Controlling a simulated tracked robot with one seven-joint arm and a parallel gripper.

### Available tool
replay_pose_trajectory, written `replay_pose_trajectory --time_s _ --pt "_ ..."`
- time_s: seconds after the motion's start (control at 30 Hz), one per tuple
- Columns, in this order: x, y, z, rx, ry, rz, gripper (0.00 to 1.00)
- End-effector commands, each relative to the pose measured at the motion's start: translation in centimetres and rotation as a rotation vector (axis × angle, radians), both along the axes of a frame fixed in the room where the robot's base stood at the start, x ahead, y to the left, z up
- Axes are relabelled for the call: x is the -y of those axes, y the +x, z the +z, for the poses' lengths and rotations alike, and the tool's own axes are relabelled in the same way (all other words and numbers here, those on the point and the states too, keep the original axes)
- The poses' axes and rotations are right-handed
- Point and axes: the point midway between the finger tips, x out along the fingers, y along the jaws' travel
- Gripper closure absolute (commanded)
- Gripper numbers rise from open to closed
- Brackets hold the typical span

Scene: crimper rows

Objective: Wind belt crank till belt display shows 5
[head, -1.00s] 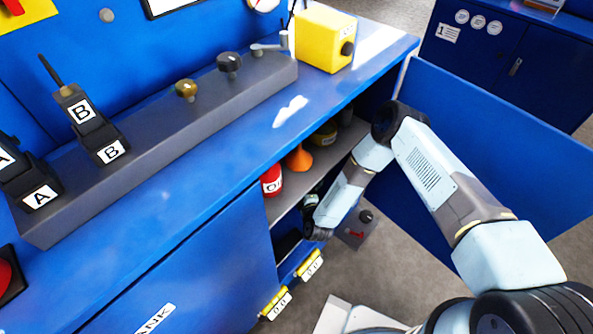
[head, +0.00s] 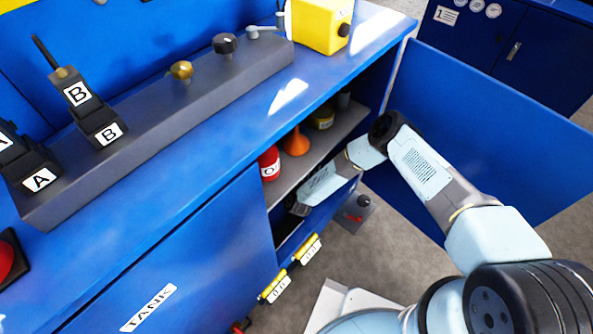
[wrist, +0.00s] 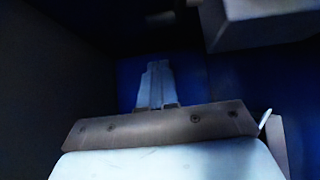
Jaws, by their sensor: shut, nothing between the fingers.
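No crank or display that I can read as the belt's shows in the head view. Two small yellow-topped units with white number faces, a near one (head: 274,288) and a far one (head: 307,250), sit along the cabinet's lower front edge; their digits are too small to read surely. My arm reaches into the open cabinet below the worktop, and its end is hidden there in the head view. In the dark wrist view my gripper (wrist: 156,85) shows as two pale fingers close together, shut and empty, pointing at a dark blue surface.
A red can (head: 269,163), an orange funnel (head: 296,143) and a yellowish can (head: 322,117) stand on the cabinet shelf (head: 325,143). The open blue door (head: 490,140) stands to the right. A dark box with a black knob (head: 364,201) sits beside my arm.

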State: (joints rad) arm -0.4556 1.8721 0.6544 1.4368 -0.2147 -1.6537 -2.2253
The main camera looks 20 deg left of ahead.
Motion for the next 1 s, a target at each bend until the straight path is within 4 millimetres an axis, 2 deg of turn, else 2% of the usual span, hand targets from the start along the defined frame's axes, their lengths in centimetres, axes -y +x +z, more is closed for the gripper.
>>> replay_pose_trajectory --time_s 0.07,0.2,0.4,1.0 --pt "-0.5 1.2 0.0 0.001 0.000 -0.003 1.00" --pt "0.3 3.0 -0.1 -0.002 -0.001 -0.003 1.00" --pt "0.7 4.4 -0.1 -0.001 0.000 0.000 1.00" --pt "0.3 5.0 -0.5 -0.002 -0.010 0.016 1.00"
